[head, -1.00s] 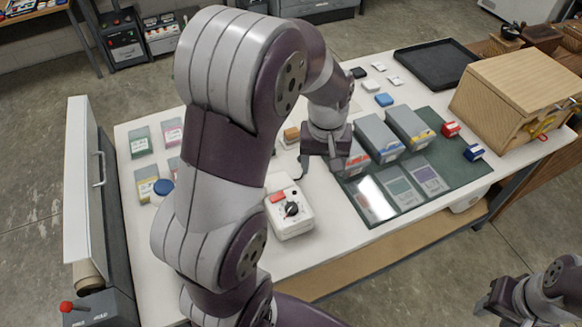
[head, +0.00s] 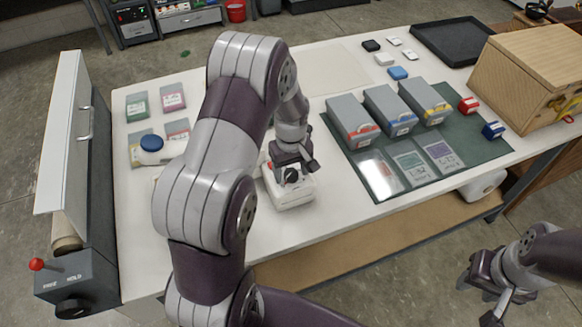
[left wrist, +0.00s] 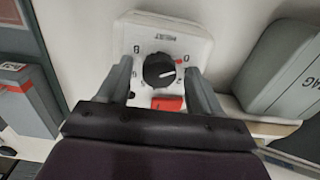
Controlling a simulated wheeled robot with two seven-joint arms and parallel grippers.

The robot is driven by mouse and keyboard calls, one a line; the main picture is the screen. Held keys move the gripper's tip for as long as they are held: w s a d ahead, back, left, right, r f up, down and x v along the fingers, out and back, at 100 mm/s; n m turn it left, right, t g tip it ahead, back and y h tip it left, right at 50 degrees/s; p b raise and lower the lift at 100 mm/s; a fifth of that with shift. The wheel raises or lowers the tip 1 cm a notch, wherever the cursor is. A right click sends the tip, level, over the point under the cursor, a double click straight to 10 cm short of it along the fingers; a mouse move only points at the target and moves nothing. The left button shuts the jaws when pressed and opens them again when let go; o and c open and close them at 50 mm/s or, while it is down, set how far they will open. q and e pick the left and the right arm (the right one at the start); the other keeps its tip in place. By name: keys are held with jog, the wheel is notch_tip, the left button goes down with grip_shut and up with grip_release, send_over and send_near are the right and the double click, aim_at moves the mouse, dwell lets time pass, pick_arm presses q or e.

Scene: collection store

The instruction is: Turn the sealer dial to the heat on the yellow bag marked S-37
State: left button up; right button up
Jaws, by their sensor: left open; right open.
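The white sealer box (head: 291,197) stands on the table. Its black dial (left wrist: 159,70) shows in the left wrist view, with a white pointer line toward the right of that view. A red button (left wrist: 167,103) is beside the dial. My left gripper (head: 294,172) is over the box, open, its fingers on either side of the dial; I cannot tell whether they touch it. The yellow-marked bag (head: 137,154) lies at the table's left, partly behind a blue-lidded jar (head: 151,144); its print is unreadable. My right gripper (head: 486,293) is open off the table's front.
Green (head: 137,106) and pink (head: 172,98) bags lie at the table's left. A wooden box (head: 535,75) is at far right. A grey roll unit (head: 75,270) stands at left.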

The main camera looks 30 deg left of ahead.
pick_arm(q)
jog(key=c, duration=1.1)
jog(key=shift+o, duration=0.2)
jog(key=shift+m, duration=0.3)
